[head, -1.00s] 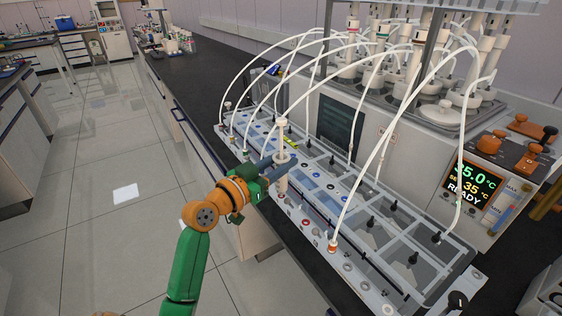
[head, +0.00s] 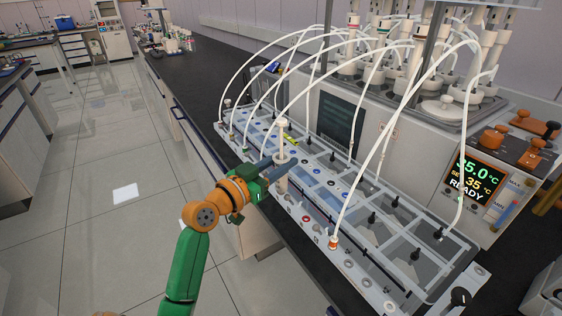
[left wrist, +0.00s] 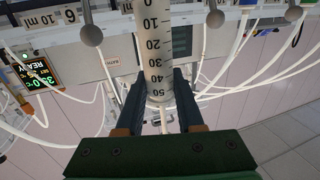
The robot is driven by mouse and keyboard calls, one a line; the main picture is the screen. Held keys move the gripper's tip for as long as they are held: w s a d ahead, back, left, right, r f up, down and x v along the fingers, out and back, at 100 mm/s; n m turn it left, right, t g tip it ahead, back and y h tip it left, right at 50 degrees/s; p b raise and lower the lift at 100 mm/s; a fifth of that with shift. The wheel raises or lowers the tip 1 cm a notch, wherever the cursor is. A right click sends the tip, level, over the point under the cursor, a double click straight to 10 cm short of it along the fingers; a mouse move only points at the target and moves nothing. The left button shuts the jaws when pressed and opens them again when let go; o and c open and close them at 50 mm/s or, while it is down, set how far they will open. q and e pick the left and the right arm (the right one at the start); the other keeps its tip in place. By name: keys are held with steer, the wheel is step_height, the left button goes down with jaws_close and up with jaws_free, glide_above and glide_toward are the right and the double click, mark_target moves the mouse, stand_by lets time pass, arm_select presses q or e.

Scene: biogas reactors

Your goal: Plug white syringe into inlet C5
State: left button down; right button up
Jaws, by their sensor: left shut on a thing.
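My left gripper (head: 270,166) is shut on the white syringe (head: 282,156), which stands about upright over the front row of inlets on the grey rack (head: 374,276). In the left wrist view the syringe barrel (left wrist: 157,45) shows graduations from 0 to 50 between the two fingers (left wrist: 160,100). The syringe's lower tip is at or just above the front strip in the head view; I cannot tell whether it touches an inlet. The inlet labels are too small to read, so I cannot tell which one is C5. My right gripper does not show.
White tubes arch from the reactor heads to the rack; one ends in an orange-collared plug (head: 333,243) right of the syringe. A display panel (head: 474,182) reads 35.0 °C and READY.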

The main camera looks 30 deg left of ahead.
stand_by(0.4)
arm_select(q)
steer(key=shift+c, duration=2.3)
jaws_free()
steer(key=shift+f, duration=0.1)
steer(key=shift+s+a+f, duration=0.1)
steer(key=shift+s, duration=0.2)
steer(key=s, duration=0.2)
steer(key=s+b, duration=0.1)
steer(key=s, duration=0.1)
steer(key=s+b, duration=0.1)
steer(key=s, duration=0.1)
steer(key=shift+s+a, duration=0.1)
steer(key=shift+a, duration=0.3)
steer(key=shift+s, duration=0.15)
